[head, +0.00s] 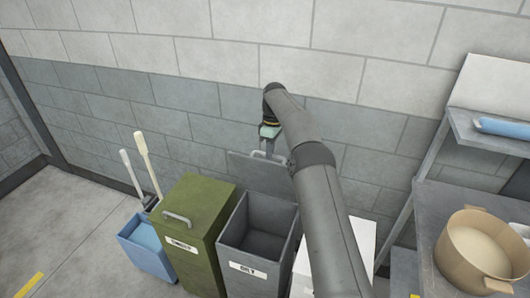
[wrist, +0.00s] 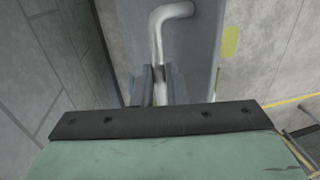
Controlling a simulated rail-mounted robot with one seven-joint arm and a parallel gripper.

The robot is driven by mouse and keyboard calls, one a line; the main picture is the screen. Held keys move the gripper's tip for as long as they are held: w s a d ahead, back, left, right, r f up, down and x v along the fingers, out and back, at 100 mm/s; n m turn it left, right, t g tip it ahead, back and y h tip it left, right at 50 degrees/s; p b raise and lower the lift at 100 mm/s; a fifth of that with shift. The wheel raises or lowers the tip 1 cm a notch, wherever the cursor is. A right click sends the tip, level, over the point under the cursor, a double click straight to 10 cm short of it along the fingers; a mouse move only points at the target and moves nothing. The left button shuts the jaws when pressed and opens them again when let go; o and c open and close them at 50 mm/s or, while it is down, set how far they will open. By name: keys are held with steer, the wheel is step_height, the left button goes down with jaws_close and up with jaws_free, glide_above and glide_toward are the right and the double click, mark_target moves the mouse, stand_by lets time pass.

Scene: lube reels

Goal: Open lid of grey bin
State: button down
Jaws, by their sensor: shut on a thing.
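The grey bin (head: 284,246) stands in the head view with a white label on its front. Its lid (head: 246,168) is raised at the back, leaning towards the block wall, and the dark inside of the bin shows. My gripper (head: 266,148) is at the raised lid, in front of the wall. In the wrist view my gripper (wrist: 155,87) is shut on the bent metal lid handle (wrist: 172,12), with the grey lid (wrist: 202,58) behind it. My arm hides the right part of the lid in the head view.
A green bin (head: 200,232) with a closed lid stands directly left. A blue bucket (head: 147,243) with long-handled tools is farther left. A white box (head: 361,245) stands right, partly behind my arm. A shelf with a tan pot (head: 484,248) is at far right.

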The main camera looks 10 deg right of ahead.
steer(key=shift+s+d+f, duration=0.1)
steer(key=shift+d+f, duration=0.15)
steer(key=shift+f, duration=0.4)
steer(key=c, duration=1.5)
jaws_free()
steer(key=shift+f, duration=0.1)
steer(key=shift+o, duration=0.2)
steer(key=shift+a+r, duration=0.1)
steer(key=shift+r, duration=0.2)
steer(key=s+r+b, duration=0.8)
steer(key=s+r, duration=0.5)
steer(key=shift+s+d, duration=0.3)
steer(key=shift+s, duration=0.1)
